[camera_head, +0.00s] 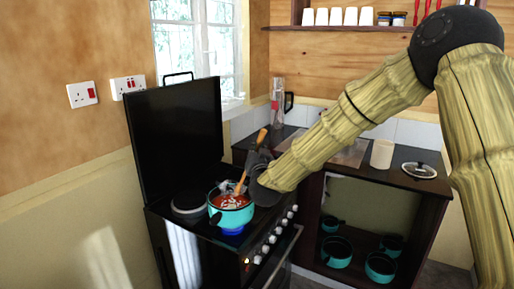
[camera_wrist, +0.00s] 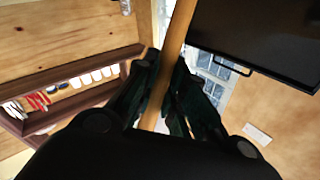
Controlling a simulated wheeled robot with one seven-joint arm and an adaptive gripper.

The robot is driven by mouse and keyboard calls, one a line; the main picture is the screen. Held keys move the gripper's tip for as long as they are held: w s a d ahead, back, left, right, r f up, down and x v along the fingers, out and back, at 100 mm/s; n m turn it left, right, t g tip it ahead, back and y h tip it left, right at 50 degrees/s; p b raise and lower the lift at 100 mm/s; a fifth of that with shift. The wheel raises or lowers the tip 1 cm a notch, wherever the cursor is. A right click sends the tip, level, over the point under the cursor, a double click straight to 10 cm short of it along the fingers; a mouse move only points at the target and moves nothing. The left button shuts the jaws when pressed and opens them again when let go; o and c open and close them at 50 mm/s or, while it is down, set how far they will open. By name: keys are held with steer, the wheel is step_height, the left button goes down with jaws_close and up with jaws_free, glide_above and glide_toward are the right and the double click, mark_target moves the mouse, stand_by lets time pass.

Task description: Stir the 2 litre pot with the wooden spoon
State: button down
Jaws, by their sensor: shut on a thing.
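The pot (camera_head: 232,212) is turquoise with a dark handle and stands on the front of the dark stove; red contents show inside it. The wooden spoon (camera_head: 241,181) stands tilted, its lower end in the pot and its top leaning right. My gripper (camera_head: 252,168) is above the pot's right rim, shut on the spoon's handle. In the wrist view the handle (camera_wrist: 172,60) runs between the two dark fingers of my gripper (camera_wrist: 166,85). The spoon's lower end is hidden in the red contents.
The stove (camera_head: 180,222) has a free hot plate (camera_head: 190,203) left of the pot and a raised black lid (camera_head: 172,130) behind. At right, a counter holds a cream canister (camera_head: 382,154) and a glass lid (camera_head: 419,170). Several turquoise pots (camera_head: 336,252) stand on shelves below.

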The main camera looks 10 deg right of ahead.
steer(key=shift+w+a+f+b, duration=0.15)
steer(key=shift+f+b, duration=0.05)
steer(key=shift+f, duration=0.2)
steer(key=shift+w+a+f+b, duration=0.1)
steer(key=shift+f+b, duration=0.05)
steer(key=shift+f, duration=0.25)
steer(key=shift+w+a+f+b, duration=0.25)
steer(key=shift+a+f+b, duration=0.15)
steer(key=shift+f+b, duration=0.55)
steer(key=shift+w+a+f+b, duration=0.35)
steer(key=shift+f+b, duration=0.2)
steer(key=shift+f, duration=0.65)
steer(key=shift+w+a+f+b, duration=0.2)
steer(key=shift+a+f+b, duration=0.2)
steer(key=shift+f+b, duration=0.55)
steer(key=shift+f, duration=0.15)
